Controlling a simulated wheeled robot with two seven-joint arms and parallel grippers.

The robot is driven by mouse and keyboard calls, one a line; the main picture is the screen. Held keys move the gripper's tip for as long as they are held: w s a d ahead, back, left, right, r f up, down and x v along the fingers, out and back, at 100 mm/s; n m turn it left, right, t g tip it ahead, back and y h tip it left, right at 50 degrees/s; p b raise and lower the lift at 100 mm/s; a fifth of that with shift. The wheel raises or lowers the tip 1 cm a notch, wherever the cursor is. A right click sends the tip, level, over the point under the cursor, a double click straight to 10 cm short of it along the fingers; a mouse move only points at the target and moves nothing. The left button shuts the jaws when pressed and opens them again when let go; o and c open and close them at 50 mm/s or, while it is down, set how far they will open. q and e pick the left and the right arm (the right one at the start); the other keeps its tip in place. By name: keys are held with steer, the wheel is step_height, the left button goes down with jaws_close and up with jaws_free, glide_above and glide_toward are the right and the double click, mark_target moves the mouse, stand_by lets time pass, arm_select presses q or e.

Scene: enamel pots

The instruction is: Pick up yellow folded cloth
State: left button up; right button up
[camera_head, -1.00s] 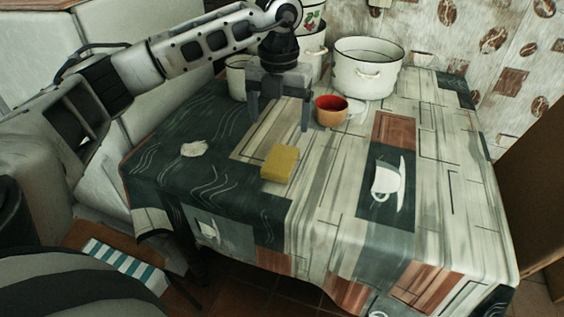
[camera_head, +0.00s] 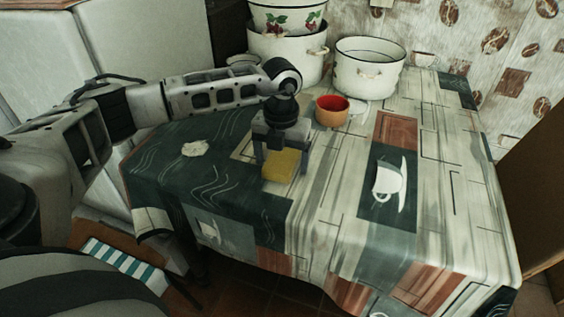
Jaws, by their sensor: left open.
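The yellow folded cloth (camera_head: 281,167) lies on the patterned tablecloth near the table's front left part. My left gripper (camera_head: 280,165) points down over the cloth, open, with its two fingers on either side of it. The gripper body hides the cloth's far part. I cannot tell whether the fingers touch the cloth. My right gripper is not in view.
An orange-brown cup (camera_head: 331,113) stands just behind the gripper. A white enamel pot (camera_head: 368,77) and stacked pots (camera_head: 290,48) stand at the back. A crumpled pale thing (camera_head: 195,148) lies to the left. The table's right half (camera_head: 440,190) is clear.

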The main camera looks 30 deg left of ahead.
mark_target(282, 160)
arm_select(q)
steer(key=c, duration=1.1)
steer(key=shift+r, duration=0.55)
step_height(282, 160, up, 2)
steer(key=shift+d+r, duration=0.1)
steer(key=shift+r, duration=0.1)
steer(key=d+r, duration=0.3)
steer(key=d, duration=0.1)
steer(key=s+d+r, duration=0.1)
steer(key=d+r, duration=0.2)
steer(key=d, duration=0.2)
steer(key=s+d+r, duration=0.1)
steer(key=d+r, duration=0.2)
steer(key=d, duration=0.1)
steer(key=shift+s+d+r, duration=0.25)
steer(key=shift+d+r, duration=0.05)
steer(key=shift+d, duration=0.05)
